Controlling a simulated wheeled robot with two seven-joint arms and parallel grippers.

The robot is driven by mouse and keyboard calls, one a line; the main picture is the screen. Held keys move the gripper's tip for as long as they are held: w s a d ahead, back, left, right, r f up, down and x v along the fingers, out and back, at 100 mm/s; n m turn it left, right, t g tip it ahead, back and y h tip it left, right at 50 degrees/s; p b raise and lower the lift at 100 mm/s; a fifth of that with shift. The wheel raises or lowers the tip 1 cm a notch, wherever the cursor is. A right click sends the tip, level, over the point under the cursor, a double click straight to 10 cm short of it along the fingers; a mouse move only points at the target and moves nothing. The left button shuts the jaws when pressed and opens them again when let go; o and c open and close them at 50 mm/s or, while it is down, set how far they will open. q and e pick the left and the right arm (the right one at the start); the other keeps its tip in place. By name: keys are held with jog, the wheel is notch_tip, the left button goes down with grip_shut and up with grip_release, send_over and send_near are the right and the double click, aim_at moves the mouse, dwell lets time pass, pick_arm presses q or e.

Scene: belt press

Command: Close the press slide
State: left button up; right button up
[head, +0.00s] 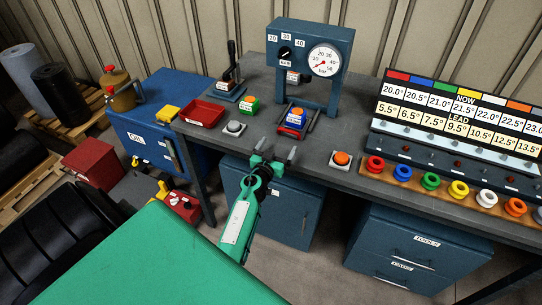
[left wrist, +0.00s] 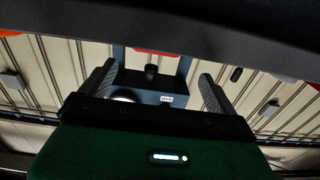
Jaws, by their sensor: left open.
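The blue press (head: 311,45) stands at the back of the grey bench, with a dial gauge and a black knob on its head. Its slide (head: 292,131) sticks out at the front between the press legs. In the left wrist view the open fingers (left wrist: 155,90) frame part of the press head (left wrist: 184,85). My right gripper is not in view.
A grey button (head: 235,127) and an orange button (head: 342,158) flank the slide. A red tray (head: 202,113), a green block (head: 249,105) and a lever (head: 232,72) stand to the left. Coloured spools (head: 431,181) and a number board (head: 458,105) fill the right.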

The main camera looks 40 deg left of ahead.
pick_arm(q)
jog(key=v, duration=0.5)
jog(key=shift+s, duration=0.35)
